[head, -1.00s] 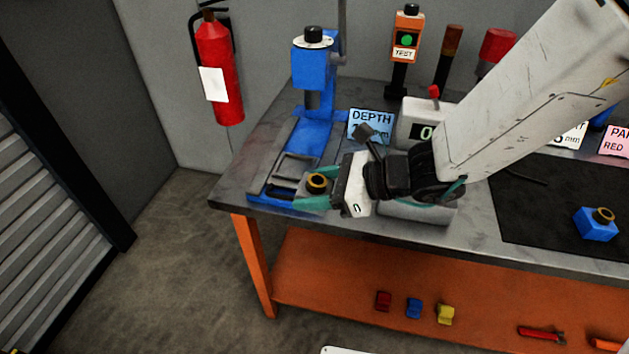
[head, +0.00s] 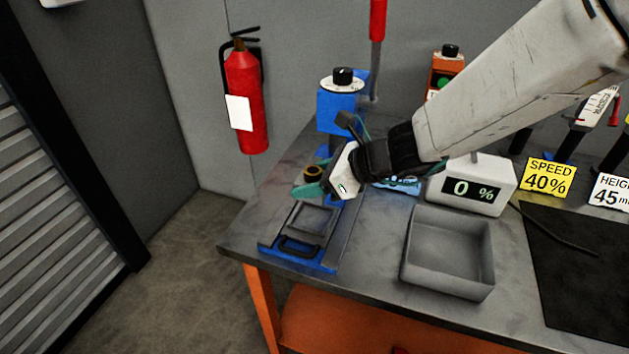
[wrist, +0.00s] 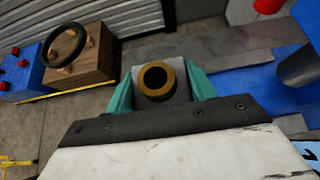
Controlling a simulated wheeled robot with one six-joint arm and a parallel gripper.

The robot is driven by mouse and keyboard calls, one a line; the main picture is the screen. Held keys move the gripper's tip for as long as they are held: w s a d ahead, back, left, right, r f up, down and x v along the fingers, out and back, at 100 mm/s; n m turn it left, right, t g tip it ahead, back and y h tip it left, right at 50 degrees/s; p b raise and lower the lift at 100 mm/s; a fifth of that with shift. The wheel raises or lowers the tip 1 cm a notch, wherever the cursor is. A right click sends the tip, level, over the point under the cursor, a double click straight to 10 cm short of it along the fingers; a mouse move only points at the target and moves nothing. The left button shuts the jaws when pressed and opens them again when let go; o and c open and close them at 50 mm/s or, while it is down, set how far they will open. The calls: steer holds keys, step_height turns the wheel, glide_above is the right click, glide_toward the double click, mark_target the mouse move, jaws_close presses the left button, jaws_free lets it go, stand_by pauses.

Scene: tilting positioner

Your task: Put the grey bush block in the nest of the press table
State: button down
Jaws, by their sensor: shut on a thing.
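The grey bush block (wrist: 146,74) has a brass-coloured ring on top and sits between my gripper's teal fingers in the wrist view. My gripper (head: 312,182) is shut on it. The blue press (head: 340,108) stands at the back left of the bench. Its table has a grey framed nest (head: 312,222) with a dark handle in front. The block appears above and behind the nest in the picture, apart from it; its exact height I cannot tell.
A grey open tray (head: 450,255) stands right of the press, with a display box (head: 470,187) reading 0 % behind it. The press ram (wrist: 300,68) shows at the wrist view's right. A black mat (head: 575,270) lies at right.

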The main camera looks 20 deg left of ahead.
mark_target(298, 212)
steer(key=shift+f, duration=3.15)
steer(key=shift+f, duration=0.75)
steer(key=c, duration=0.8)
jaws_free()
steer(key=shift+s, duration=0.1)
steer(key=shift+o, duration=1)
steer(key=shift+f, duration=0.2)
steer(key=shift+o, duration=0.8)
steer(key=shift+r+v, duration=0.25)
steer(key=shift+v, duration=3.9)
